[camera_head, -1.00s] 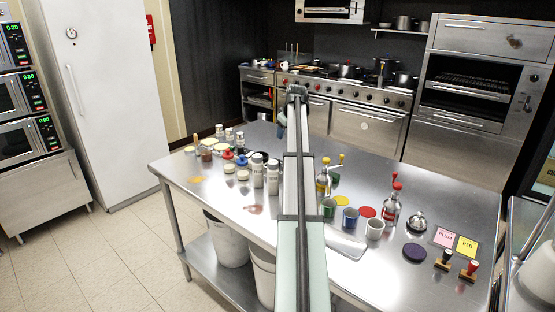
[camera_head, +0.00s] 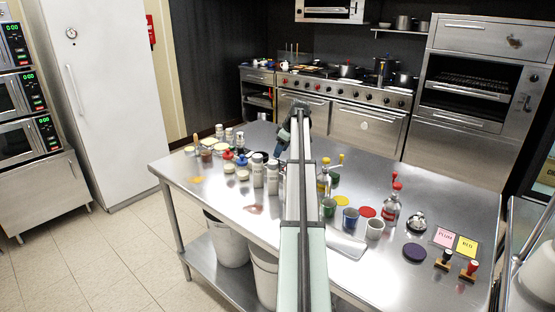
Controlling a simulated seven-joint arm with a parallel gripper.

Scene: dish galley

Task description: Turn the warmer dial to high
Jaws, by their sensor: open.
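My gripper (camera_head: 279,151) is at the far end of my arm, pointing down and left over the steel table (camera_head: 215,185). It is small and dark here; it is open and nothing shows in it. I cannot identify the warmer dial with certainty. A row of knobs (camera_head: 372,94) runs along the front of the range at the back. The tall steel oven unit (camera_head: 462,140) at the back right has a dark control (camera_head: 527,104) beside its opening. My arm covers part of the table's middle.
Shakers and jars (camera_head: 258,172) stand left of my arm. Mugs (camera_head: 350,218), a red-topped bottle (camera_head: 391,208), a bell (camera_head: 416,222) and stamps (camera_head: 468,271) stand to its right. The table's left front corner is fairly clear.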

